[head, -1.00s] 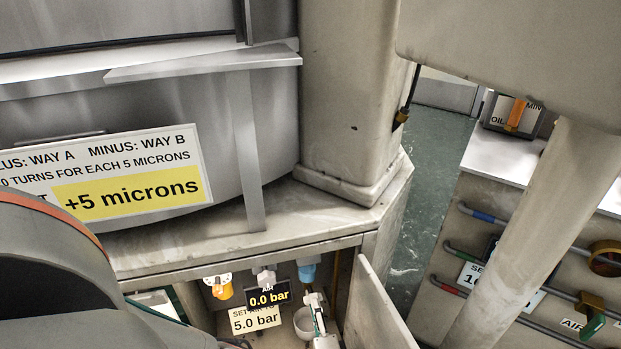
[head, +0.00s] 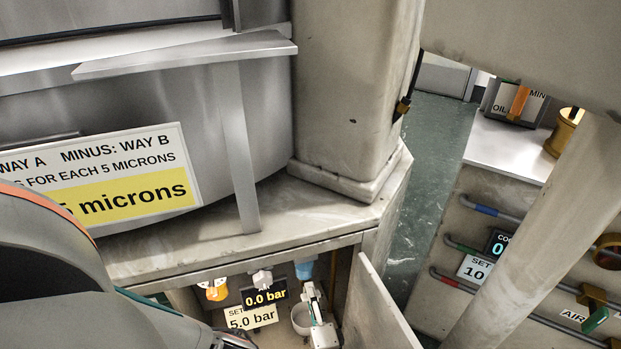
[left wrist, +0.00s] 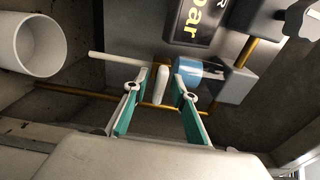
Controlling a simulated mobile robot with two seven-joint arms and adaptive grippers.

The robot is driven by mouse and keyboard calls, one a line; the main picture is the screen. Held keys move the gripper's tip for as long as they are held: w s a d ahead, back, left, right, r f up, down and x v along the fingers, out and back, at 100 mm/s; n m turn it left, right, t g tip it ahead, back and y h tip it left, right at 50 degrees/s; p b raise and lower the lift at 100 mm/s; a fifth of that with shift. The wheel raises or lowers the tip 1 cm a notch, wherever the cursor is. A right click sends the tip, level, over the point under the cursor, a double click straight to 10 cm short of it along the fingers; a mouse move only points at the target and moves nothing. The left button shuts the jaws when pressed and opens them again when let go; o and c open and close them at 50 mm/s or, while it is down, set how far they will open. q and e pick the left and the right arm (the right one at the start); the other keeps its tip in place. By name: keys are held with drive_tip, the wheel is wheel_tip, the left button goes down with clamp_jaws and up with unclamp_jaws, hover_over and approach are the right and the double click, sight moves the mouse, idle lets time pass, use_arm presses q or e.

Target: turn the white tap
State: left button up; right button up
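The white tap (left wrist: 162,86) shows in the left wrist view as a slim white lever beside a blue cylinder (left wrist: 196,70). My left gripper (left wrist: 160,80) has its two green-sided fingers apart, one on each side of the lever. A small gap seems to show on both sides, but I cannot tell if either finger touches it. In the head view my left gripper (head: 312,292) is inside the open cabinet, just below the blue cylinder (head: 305,269). The tap is too small or hidden there. My right gripper is not in view.
A white cup (left wrist: 28,46) and a thin white rod (left wrist: 116,59) are beside the fingers. A brass pipe (left wrist: 90,97) runs behind. A display (head: 265,296) reads 0.0 bar, above a 5.0 bar card (head: 251,317). The open cabinet door (head: 376,305) stands at the right.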

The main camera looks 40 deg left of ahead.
use_arm(q)
clamp_jaws()
drive_tip(key=shift+m, duration=0.4)
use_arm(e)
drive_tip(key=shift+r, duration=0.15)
use_arm(q)
drive_tip(key=shift+m, duration=0.3)
drive_tip(key=m, duration=0.3)
drive_tip(key=shift+r+p, duration=0.1)
drive_tip(key=shift+p, duration=0.2)
drive_tip(key=m, duration=0.4)
drive_tip(key=shift+a+m, duration=0.1)
drive_tip(key=shift+m, duration=0.2)
drive_tip(key=m, duration=0.4)
drive_tip(key=shift+g, duration=0.4)
drive_tip(key=m, duration=0.4)
drive_tip(key=shift+g, duration=0.3)
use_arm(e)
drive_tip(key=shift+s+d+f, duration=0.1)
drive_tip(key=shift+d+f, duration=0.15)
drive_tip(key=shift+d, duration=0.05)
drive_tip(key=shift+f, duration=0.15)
